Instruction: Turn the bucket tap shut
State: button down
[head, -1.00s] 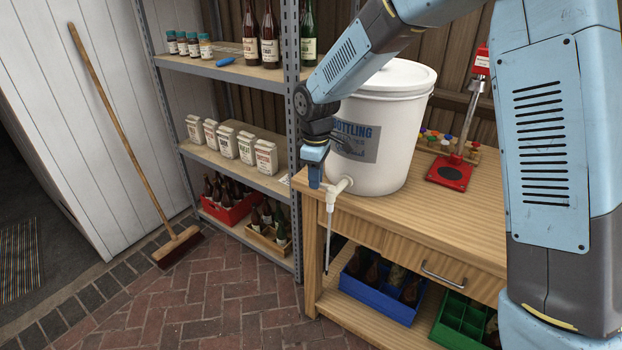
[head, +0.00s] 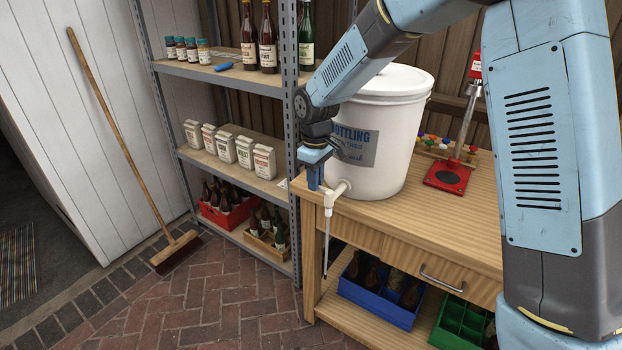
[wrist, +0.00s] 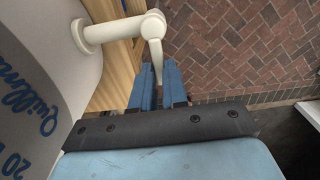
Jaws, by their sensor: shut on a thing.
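The white bucket (head: 395,125) stands upright on the wooden bench with its lid on. Its white tap (head: 340,190) juts out low on the front, and a thin tube (head: 326,245) hangs down from it. My gripper (head: 313,185) is beside the tap's outer end, left of the bucket. In the wrist view the tap (wrist: 105,30) runs to an elbow, and a tapering white lever (wrist: 155,50) reaches between my blue fingertips (wrist: 157,72). My gripper is shut on this lever.
A red bottle capper (head: 447,175) stands right of the bucket. Below the bench are a blue crate (head: 375,303) and a green crate (head: 462,325). A metal shelf (head: 291,130) stands close behind my gripper. A broom (head: 120,140) leans at the left; the brick floor is clear.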

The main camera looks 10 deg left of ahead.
jog(key=c, duration=1.2)
grip_release()
jog(key=shift+w, duration=0.15)
jog(key=shift+o, duration=0.2)
jog(key=shift+r, duration=0.1)
notch_tip(320, 180, up, 14)
jog(key=shift+f, duration=0.25)
